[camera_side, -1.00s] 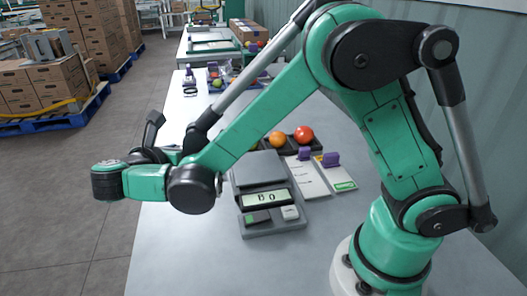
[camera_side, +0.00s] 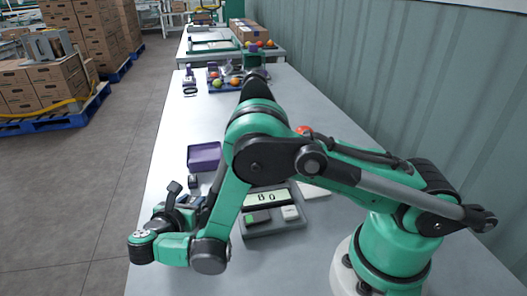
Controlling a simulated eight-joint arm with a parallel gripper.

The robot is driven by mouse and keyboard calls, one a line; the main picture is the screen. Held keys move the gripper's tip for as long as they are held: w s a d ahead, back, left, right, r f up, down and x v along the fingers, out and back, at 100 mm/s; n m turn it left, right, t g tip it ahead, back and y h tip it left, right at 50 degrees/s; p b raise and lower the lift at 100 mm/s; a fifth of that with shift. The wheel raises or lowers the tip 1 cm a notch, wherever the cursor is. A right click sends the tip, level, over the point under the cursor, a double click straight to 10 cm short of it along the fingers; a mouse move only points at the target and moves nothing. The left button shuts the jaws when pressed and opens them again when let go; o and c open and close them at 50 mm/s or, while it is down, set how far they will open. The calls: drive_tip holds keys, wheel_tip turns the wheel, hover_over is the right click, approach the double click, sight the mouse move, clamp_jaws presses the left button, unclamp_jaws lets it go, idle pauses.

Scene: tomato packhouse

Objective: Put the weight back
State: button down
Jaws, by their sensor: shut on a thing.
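My gripper (camera_side: 186,204) is low over the left side of the table, left of the scale, and my wrist hides part of it. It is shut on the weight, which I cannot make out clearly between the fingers. A small dark piece (camera_side: 193,182) shows just beyond the fingers; I cannot tell whether it is held or stands on the table. An open purple box (camera_side: 204,156) lies on the table just beyond it. The grey scale (camera_side: 272,229) with a lit display stands right of my gripper, its pan mostly hidden by my arm.
A red tomato (camera_side: 303,130) and a white card (camera_side: 314,191) show partly behind my arm. The table's left edge (camera_side: 151,175) is close to my gripper. The front left tabletop is clear.

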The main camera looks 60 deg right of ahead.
drive_tip(key=shift+f, duration=0.1)
drive_tip(key=c, duration=0.5)
unclamp_jaws()
